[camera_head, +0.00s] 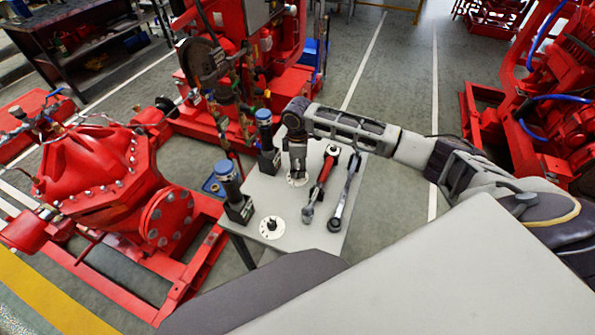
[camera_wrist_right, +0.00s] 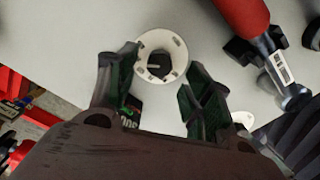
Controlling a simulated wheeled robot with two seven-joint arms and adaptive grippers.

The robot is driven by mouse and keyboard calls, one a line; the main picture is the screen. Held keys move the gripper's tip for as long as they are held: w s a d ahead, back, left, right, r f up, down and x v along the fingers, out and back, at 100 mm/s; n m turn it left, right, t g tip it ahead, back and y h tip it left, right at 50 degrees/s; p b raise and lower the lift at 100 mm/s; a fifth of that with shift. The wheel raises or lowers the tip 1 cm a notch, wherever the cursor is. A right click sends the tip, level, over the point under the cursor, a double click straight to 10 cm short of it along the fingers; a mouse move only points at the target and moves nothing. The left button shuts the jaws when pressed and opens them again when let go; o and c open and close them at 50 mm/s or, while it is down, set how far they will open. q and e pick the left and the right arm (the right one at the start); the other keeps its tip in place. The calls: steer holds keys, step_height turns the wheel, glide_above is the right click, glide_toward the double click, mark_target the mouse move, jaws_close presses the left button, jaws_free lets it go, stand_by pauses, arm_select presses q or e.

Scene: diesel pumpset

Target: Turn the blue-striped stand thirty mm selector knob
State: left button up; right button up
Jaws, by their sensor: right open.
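A white round dial plate with a dark selector knob (camera_wrist_right: 158,64) at its centre shows in the right wrist view, just beyond and between the fingertips of my right gripper (camera_wrist_right: 162,78). The gripper is open and holds nothing. In the head view my right gripper (camera_head: 298,172) points down over a white dial plate (camera_head: 298,181) on the grey table (camera_head: 262,192). It covers most of that plate. A second white dial with a dark knob (camera_head: 271,227) lies nearer on the table. I cannot make out a blue stripe. My left gripper is not in view.
A red pump (camera_head: 95,170) stands left of the table.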

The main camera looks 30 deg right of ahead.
mark_target(298, 173)
steer(key=shift+f, duration=1.7)
steer(key=c, duration=1)
